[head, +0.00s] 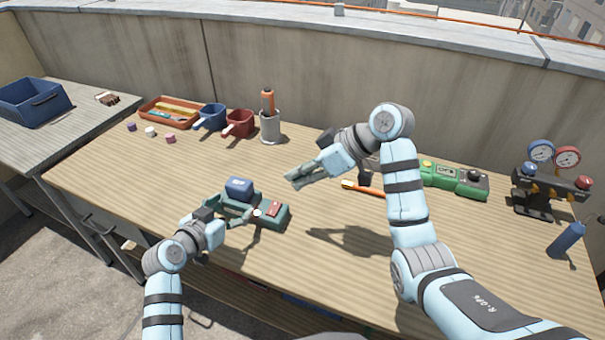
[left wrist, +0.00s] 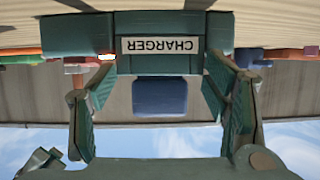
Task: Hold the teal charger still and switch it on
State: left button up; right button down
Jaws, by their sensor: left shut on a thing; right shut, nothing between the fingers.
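The teal charger (head: 276,220) stands on the wooden bench, with a blue battery (head: 239,188) seated on its left part. A red switch (head: 273,208) is on its right part; I cannot tell its position. In the left wrist view, which is upside down, the charger (left wrist: 215,45) shows its CHARGER label, with the blue battery (left wrist: 160,97) behind. My left gripper (head: 230,211) is shut on the charger's near side, one finger on each side of the label. My right gripper (head: 293,178) is shut and empty above the bench, behind and right of the charger.
An orange-handled tool (head: 365,187) and a green device (head: 455,178) lie to the right. Pressure gauges (head: 553,156) stand at the far right.

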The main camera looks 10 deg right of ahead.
jog(key=shift+s+d+r, duration=0.25)
jog(key=shift+d+r, duration=0.05)
jog(key=shift+r, duration=0.05)
pick_arm(q)
jog(key=o, duration=1.7)
jog(key=shift+o, duration=0.7)
jog(key=p+v, duration=0.7)
jog(key=v, duration=0.2)
pick_arm(e)
notch_tip(320, 180, up, 7)
